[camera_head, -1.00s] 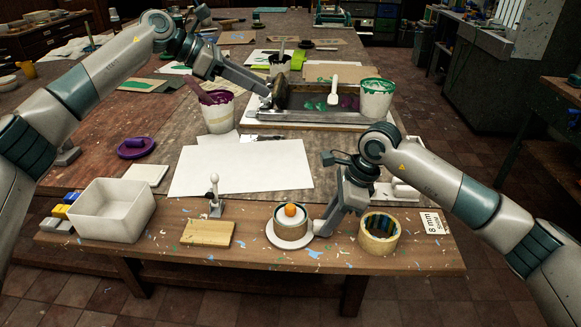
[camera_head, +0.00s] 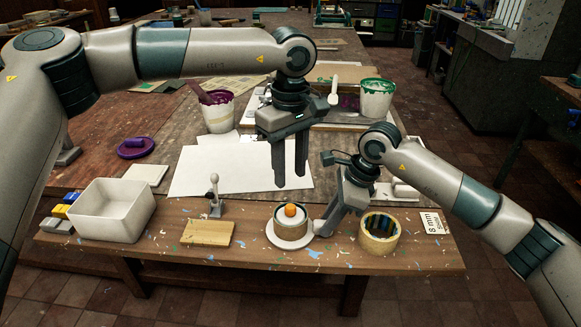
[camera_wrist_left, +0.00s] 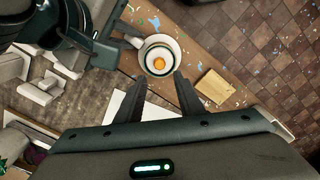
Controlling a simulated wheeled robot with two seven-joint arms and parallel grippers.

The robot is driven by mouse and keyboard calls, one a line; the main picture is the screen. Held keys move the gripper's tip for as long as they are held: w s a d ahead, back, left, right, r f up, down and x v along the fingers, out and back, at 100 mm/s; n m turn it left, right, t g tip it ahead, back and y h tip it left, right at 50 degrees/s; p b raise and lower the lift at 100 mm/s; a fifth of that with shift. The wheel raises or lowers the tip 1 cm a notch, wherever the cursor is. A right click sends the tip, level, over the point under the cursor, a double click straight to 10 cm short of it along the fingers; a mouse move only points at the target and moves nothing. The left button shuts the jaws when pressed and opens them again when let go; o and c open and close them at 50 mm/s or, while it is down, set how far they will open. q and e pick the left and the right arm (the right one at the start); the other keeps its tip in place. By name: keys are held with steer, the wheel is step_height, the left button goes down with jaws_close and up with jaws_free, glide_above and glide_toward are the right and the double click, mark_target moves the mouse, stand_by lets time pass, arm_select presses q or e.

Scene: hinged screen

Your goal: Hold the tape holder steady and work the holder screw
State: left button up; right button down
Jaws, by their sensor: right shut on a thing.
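The tape holder (camera_head: 290,243), a round white base carrying a tape roll, stands near the front edge of the bench. An orange knob (camera_head: 290,210), apparently the holder screw, sits on top of it. My right gripper (camera_head: 321,227) is shut on the tape holder from its right side; its fingertips are partly hidden. My left gripper (camera_head: 290,183) hangs pointing down above and behind the holder, open and empty. In the left wrist view the holder (camera_wrist_left: 146,70) and orange knob (camera_wrist_left: 159,62) lie beyond the tips of the two spread fingers.
A wooden block (camera_head: 208,233), a small lever stand (camera_head: 214,197) and a white bin (camera_head: 104,210) are to the left. White paper (camera_head: 215,170) lies behind.

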mark_target(290, 206)
arm_select(q)
steer(key=shift+f, duration=0.2)
step_height(290, 206, down, 9)
steer(key=shift+r, duration=0.2)
jaws_close()
steer(key=n, duration=0.7)
steer(key=shift+w, duration=0.1)
steer(key=n, duration=0.9)
jaws_free()
steer(key=shift+a+r, duration=0.1)
